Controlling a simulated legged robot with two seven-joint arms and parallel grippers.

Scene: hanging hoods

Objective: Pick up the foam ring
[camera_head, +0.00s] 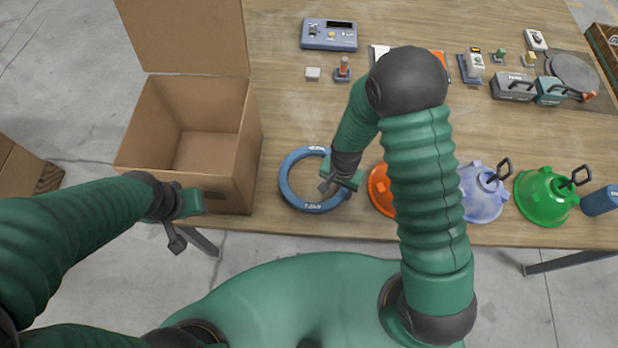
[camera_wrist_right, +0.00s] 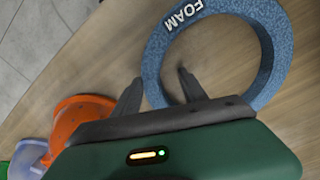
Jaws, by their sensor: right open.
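The blue foam ring (camera_head: 286,188) lies flat on the wooden table near its front edge, right of the cardboard box. In the right wrist view the ring (camera_wrist_right: 276,50) shows white "FOAM" lettering. My right gripper (camera_head: 327,184) is over the ring's right side. In the wrist view its two fingers (camera_wrist_right: 158,86) are spread, with part of the ring's band between them in the picture; I cannot tell whether they touch it. My left gripper (camera_head: 177,236) hangs in front of the box, and its jaw state is unclear.
An open cardboard box (camera_head: 245,150) stands at the left of the table (camera_head: 430,236). An orange hood (camera_head: 381,189), a lavender hood (camera_head: 480,195) and a green hood (camera_head: 543,197) stand to the right along the front. Small devices sit at the back.

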